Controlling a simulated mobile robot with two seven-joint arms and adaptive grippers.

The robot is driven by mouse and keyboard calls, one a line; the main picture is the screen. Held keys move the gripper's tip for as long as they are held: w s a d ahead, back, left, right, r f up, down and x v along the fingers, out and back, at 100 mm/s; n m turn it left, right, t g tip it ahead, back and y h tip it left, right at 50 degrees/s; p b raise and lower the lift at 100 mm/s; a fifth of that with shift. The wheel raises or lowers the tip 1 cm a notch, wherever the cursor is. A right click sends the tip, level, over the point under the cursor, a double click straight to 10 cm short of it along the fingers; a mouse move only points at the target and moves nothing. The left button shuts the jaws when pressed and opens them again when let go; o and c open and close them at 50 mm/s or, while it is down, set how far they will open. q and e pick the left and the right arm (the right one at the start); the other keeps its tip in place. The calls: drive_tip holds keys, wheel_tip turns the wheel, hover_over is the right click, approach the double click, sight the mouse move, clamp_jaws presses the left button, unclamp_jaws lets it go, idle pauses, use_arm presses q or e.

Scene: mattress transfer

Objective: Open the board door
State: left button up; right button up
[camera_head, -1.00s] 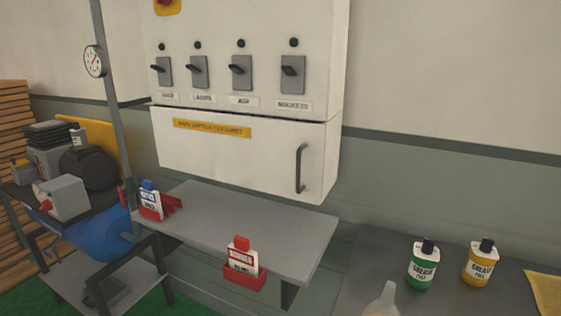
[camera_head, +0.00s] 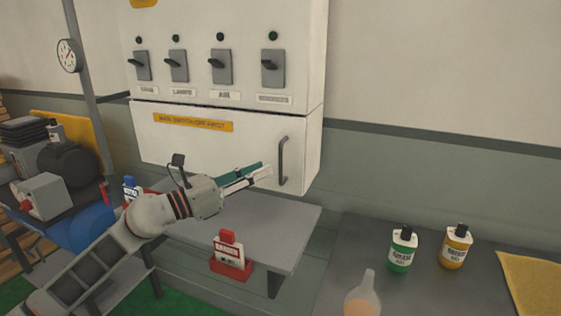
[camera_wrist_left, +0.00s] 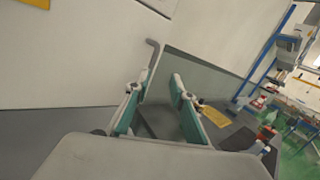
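The board door (camera_head: 200,140) is the white lower panel of the wall cabinet, with a yellow label strip. It looks closed. Its dark grey vertical handle (camera_head: 283,162) is near the door's right edge. My left gripper (camera_head: 264,170) points right, its tips just left of the handle in the head view. In the left wrist view the fingers (camera_wrist_left: 159,85) are spread apart, and the handle (camera_wrist_left: 153,58) appears ahead, by the left-hand fingertip. Whether a finger touches it I cannot tell. Nothing is gripped. My right gripper is not in view.
A grey shelf (camera_head: 285,225) lies below the door and my left arm, with a red-held bottle (camera_head: 229,250) at its front. A grey table (camera_head: 335,265) at right carries green (camera_head: 402,250) and yellow (camera_head: 456,248) bottles. Switches (camera_head: 220,66) sit above the door.

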use_arm(q)
drive_tip(key=w+m+y, duration=0.1)
drive_tip(key=m, duration=0.1)
hover_over(280, 181)
drive_tip(key=shift+w+d+f+g+p, duration=0.1)
drive_tip(key=shift+w+f+g+p, duration=0.05)
drive_tip(key=shift+w+g+p, duration=0.25)
drive_tip(key=shift+s, duration=0.1)
clamp_jaws()
